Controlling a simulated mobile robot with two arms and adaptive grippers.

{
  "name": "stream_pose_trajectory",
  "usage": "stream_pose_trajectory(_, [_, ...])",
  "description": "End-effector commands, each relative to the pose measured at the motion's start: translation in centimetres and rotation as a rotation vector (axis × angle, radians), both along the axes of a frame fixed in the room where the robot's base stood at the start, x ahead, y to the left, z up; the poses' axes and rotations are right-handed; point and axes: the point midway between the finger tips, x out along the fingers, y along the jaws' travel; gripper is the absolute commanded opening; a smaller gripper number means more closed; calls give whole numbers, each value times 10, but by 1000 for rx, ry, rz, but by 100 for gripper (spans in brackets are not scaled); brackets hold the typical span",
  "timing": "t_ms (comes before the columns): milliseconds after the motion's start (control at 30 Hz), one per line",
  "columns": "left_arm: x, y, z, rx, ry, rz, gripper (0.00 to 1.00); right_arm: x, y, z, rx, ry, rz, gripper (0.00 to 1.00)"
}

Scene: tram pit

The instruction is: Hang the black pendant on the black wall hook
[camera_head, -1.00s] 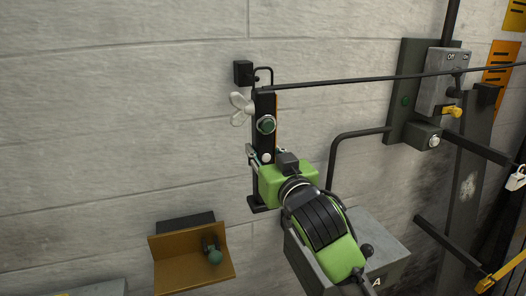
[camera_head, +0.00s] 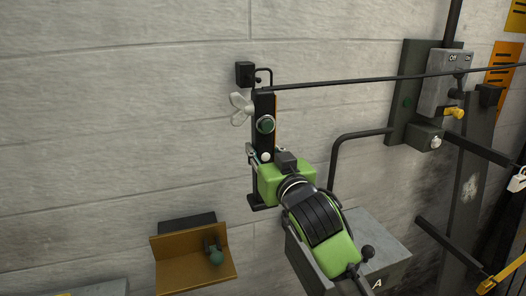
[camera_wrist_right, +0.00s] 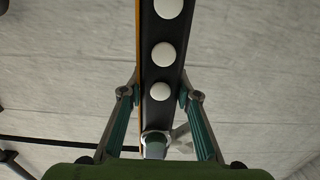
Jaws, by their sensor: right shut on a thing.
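The black pendant (camera_head: 264,136) is a long upright bar with a dark green button, a white button below it, a white winged part at its left and a thin black loop on top. My right gripper (camera_head: 265,158) is shut on its lower part. The right wrist view shows the pendant (camera_wrist_right: 162,75) with several white buttons between the fingers (camera_wrist_right: 158,95). The black wall hook (camera_head: 245,74) is a small block on the wall with a short rod, just left of the loop. I cannot tell whether the loop is around the rod. My left gripper is out of view.
A black cable (camera_head: 390,78) runs from the pendant's top to the right. A bent dark pipe (camera_head: 340,150), a grey box (camera_head: 385,255) and a switch panel (camera_head: 405,105) stand to the right. A brown shelf (camera_head: 190,272) is at lower left. The upper left wall is bare.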

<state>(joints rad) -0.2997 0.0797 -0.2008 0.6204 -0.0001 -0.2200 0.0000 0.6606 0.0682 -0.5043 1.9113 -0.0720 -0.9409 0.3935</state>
Motion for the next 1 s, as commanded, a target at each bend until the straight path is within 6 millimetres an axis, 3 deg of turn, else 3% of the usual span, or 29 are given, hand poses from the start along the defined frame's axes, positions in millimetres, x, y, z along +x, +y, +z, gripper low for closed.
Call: stream_pose_trajectory(1000, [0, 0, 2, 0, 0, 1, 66, 38, 13, 3, 2, -5, 1, 0])
